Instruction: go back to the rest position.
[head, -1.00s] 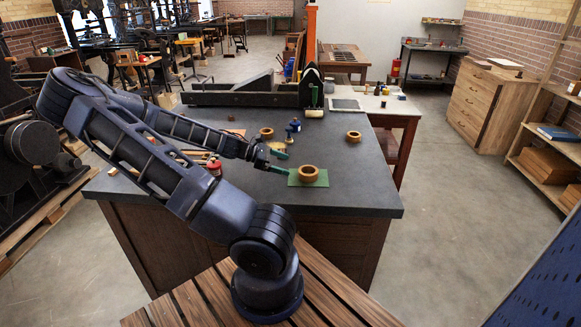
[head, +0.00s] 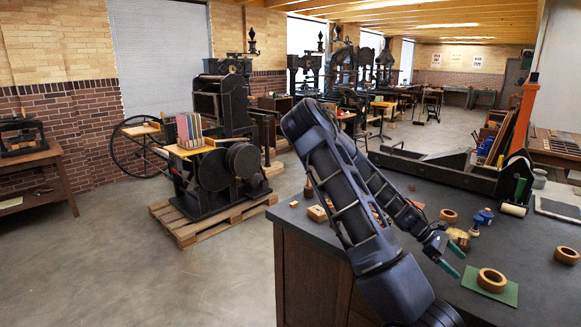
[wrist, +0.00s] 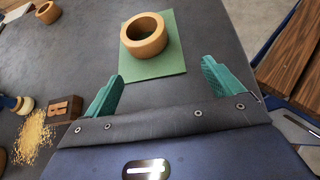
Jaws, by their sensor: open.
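My gripper (head: 453,262) is over the dark worktop (head: 440,185), near the green mat (head: 507,290). Its teal fingers stand apart with nothing between them, as the wrist view (wrist: 161,86) also shows. A tan ring (head: 492,280) lies on the mat, just beyond the fingertips and apart from them. The ring also shows in the wrist view (wrist: 133,42), on the mat (wrist: 172,66). My arm crosses the middle of the head view and hides part of the worktop.
Two more rings (head: 448,215) (head: 567,255) and a blue-handled tool (head: 483,217) are on the worktop. A letter block (wrist: 63,108) stands beside yellow crumbs (wrist: 36,132). A black press (head: 225,150) stands on a pallet at left, with clear floor before it.

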